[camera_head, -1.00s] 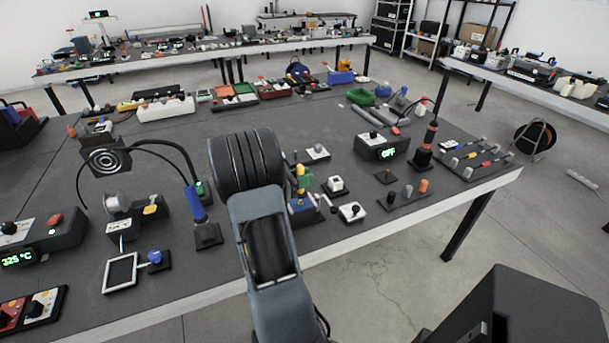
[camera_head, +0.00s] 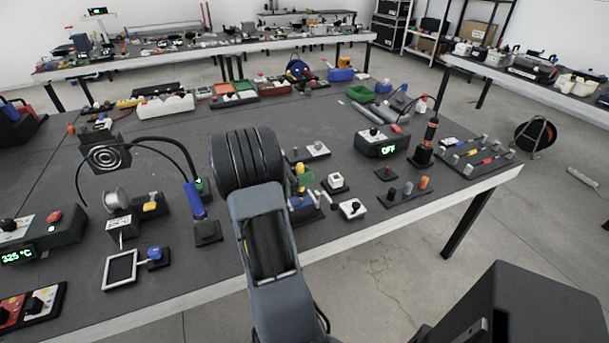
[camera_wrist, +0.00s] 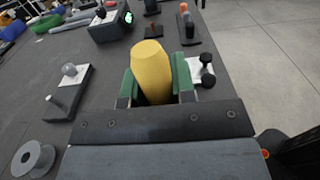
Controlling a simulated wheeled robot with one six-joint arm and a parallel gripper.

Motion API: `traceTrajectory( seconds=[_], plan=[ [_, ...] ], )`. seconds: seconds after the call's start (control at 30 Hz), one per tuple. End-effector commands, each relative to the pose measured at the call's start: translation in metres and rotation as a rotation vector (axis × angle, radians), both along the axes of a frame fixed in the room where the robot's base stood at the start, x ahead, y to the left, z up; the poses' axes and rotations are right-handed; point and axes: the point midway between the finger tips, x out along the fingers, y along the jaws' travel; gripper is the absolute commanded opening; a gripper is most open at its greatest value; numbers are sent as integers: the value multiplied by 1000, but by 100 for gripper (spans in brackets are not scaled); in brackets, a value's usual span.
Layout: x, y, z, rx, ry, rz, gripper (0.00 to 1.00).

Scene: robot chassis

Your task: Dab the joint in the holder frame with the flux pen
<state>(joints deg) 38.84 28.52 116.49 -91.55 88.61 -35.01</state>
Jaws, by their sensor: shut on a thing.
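The thick yellow body between my green fingertips appears to be the flux pen (camera_wrist: 152,70); its end tapers toward the wrist camera. My gripper (camera_wrist: 155,85) is shut on it, with a fingertip on each side. In the head view, the yellow pen (camera_head: 303,169) shows just right of my dark wrist, above a small blue block; whether they touch cannot be told. The pen's tip is hidden.
Left of my arm stand a blue-handled tool on a stand (camera_head: 195,199), a grey spool (camera_head: 117,200) and a box reading 325 °C (camera_head: 40,243).

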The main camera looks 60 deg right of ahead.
Motion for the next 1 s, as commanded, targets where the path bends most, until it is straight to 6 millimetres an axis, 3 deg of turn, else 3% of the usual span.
traceTrajectory(
  seconds=[0.37,0.8,1.0],
  plan=[
    [0,0,8,-1,-1,0,3],
    [0,0,63,-1,-2,0,3],
    [0,0,76,0,0,0,3]
  ],
)
